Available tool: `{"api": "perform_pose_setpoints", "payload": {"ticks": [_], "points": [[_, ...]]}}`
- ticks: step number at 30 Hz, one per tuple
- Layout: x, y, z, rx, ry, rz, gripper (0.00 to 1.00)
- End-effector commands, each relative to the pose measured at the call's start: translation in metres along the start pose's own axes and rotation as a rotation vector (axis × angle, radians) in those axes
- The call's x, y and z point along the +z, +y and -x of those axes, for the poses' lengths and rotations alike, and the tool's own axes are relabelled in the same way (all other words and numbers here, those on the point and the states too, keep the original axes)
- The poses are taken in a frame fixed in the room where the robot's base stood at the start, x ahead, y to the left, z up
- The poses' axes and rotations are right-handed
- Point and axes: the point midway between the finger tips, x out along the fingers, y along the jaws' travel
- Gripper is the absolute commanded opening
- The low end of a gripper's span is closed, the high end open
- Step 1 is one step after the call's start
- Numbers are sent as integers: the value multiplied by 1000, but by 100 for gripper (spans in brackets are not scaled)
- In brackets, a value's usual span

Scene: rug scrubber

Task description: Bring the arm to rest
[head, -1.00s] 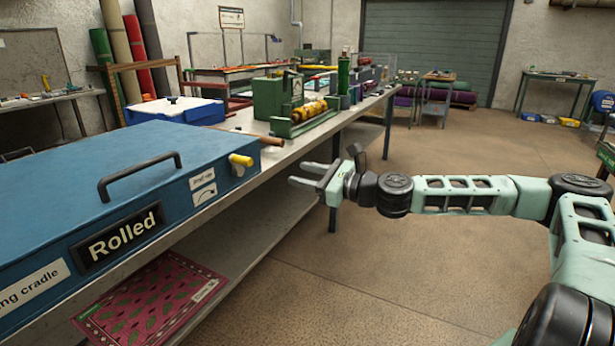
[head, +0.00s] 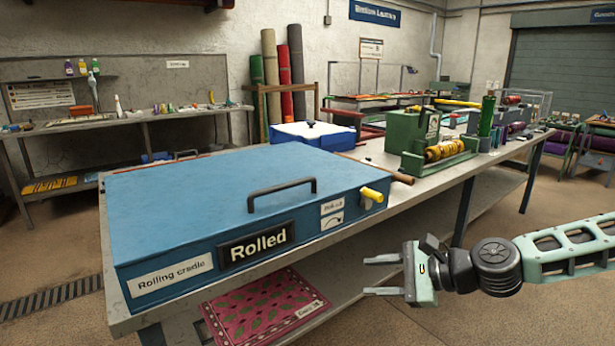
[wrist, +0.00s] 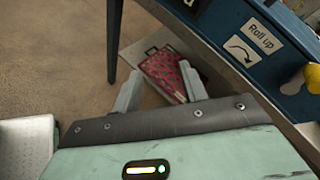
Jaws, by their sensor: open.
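My gripper (head: 383,275) is open and empty in the head view, beside the front edge of the workbench (head: 415,208) and apart from it. Its two fingers point left, and the arm stretches in from the right. In the wrist view the open fingers of my gripper (wrist: 158,88) show with nothing between them that they touch. Beyond them a red patterned rug (wrist: 165,72) lies on the lower shelf. The blue rolling cradle box (head: 220,195), with a "Rolled" sign, stands on the bench to the left of my gripper.
The red rug (head: 263,308) lies on the shelf under the bench. A yellow-tipped handle (head: 372,194) sticks out of the blue box near the bench edge. A green machine with a yellow roller (head: 445,150) stands further back. The floor (head: 385,325) below my gripper is clear.

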Motion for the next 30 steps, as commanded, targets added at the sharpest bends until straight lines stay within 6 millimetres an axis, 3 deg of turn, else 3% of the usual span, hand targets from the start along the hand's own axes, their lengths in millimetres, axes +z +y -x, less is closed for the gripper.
{"api": "perform_pose_setpoints", "payload": {"ticks": [1, 3, 6, 12, 16, 21, 30], "points": [[16, 26, -9, 121, 21, 107, 43], [27, 60, -15, 271, 39, 247, 43], [40, 100, -12, 470, 57, 442, 43], [63, 149, 18, 812, 68, 817, 43], [83, 160, 45, 993, 58, 1045, 43], [119, 161, 83, 1173, 29, 1320, 43], [191, 157, 141, 1315, -79, 1695, 43]]}}
